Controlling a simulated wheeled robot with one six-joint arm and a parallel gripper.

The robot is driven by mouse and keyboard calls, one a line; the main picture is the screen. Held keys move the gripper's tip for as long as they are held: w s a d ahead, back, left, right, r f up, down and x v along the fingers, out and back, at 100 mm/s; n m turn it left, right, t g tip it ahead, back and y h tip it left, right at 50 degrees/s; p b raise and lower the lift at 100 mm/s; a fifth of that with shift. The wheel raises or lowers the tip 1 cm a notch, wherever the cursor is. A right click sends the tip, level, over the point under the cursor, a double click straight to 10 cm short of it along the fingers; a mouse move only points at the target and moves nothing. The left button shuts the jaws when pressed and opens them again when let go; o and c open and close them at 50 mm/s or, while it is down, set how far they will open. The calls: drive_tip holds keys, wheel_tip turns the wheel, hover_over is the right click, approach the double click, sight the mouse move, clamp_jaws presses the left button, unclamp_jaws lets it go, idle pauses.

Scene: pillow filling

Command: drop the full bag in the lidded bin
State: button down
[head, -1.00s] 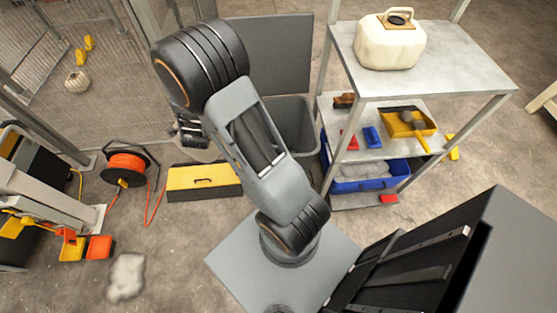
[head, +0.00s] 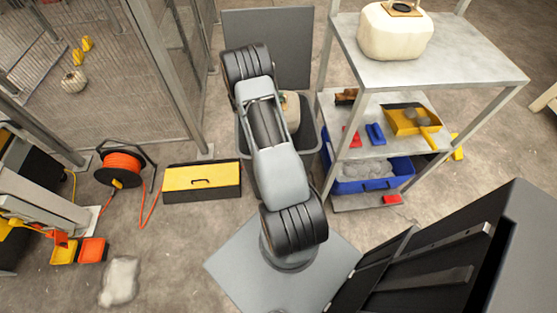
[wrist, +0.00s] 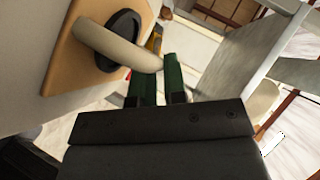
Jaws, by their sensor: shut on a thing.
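The full bag is cream with a tan top plate and a black ring. In the head view the bag (head: 291,108) shows partly behind my arm, at the opening of the grey bin (head: 309,145). The bin's lid (head: 268,45) stands open at the back. In the wrist view the bag (wrist: 40,60) fills the left side, and a pale rounded piece from its ring reaches the green fingertips. My gripper (wrist: 160,75) is shut on the bag there. My arm hides the gripper in the head view. I cannot tell how deep the bag hangs in the bin.
A similar cream container (head: 395,32) stands on the metal shelf (head: 460,58) right of the bin. A blue crate (head: 372,185) sits low on that shelf. A yellow toolbox (head: 202,180) and an orange cable reel (head: 123,168) lie left. A wire fence stands behind.

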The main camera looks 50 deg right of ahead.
drive_tip(key=shift+s+d+f+m+g+b, duration=0.3)
drive_tip(key=shift+s+d+f+g, duration=0.1)
drive_tip(key=shift+d+f, duration=0.15)
wheel_tip(320, 180, down, 6)
drive_tip(key=b, duration=0.5)
drive_tip(key=shift+r+b, duration=0.2)
drive_tip(key=shift+b, duration=0.15)
drive_tip(key=c, duration=1.1)
unclamp_jaws()
drive_tip(key=shift+a, duration=0.1)
drive_tip(key=p+v, duration=0.1)
drive_tip(key=v, duration=1.2)
drive_tip(key=shift+a+r+p, duration=0.2)
drive_tip(key=shift+a+p, duration=0.15)
drive_tip(key=shift+p, duration=0.05)
